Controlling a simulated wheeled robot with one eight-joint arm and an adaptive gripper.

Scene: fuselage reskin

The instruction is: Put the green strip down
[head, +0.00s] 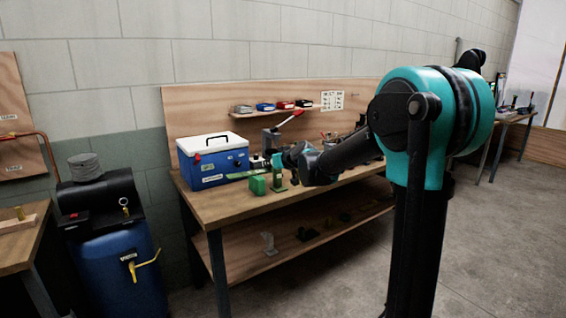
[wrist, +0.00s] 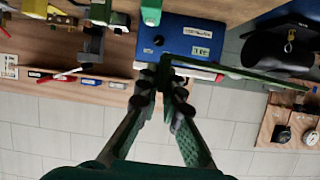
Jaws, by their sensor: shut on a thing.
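The green strip (wrist: 240,76) is long and thin. In the wrist view it runs from my gripper (wrist: 164,78) out to the right, sloping slightly down the picture. The fingertips are closed together on its left end. In the head view the strip (head: 243,174) shows as a thin green line in front of the blue cooler, above the workbench (head: 225,208). My gripper (head: 281,162) is at its right end there, partly hidden by my arm. I cannot tell whether the strip touches the bench.
A blue cooler with a white lid (head: 212,162) stands close behind the strip. A green block (head: 257,186) stands just in front of it. A small shelf with bins (head: 284,105) is on the back panel. A blue barrel (head: 120,270) stands left of the bench. The bench's front left corner is clear.

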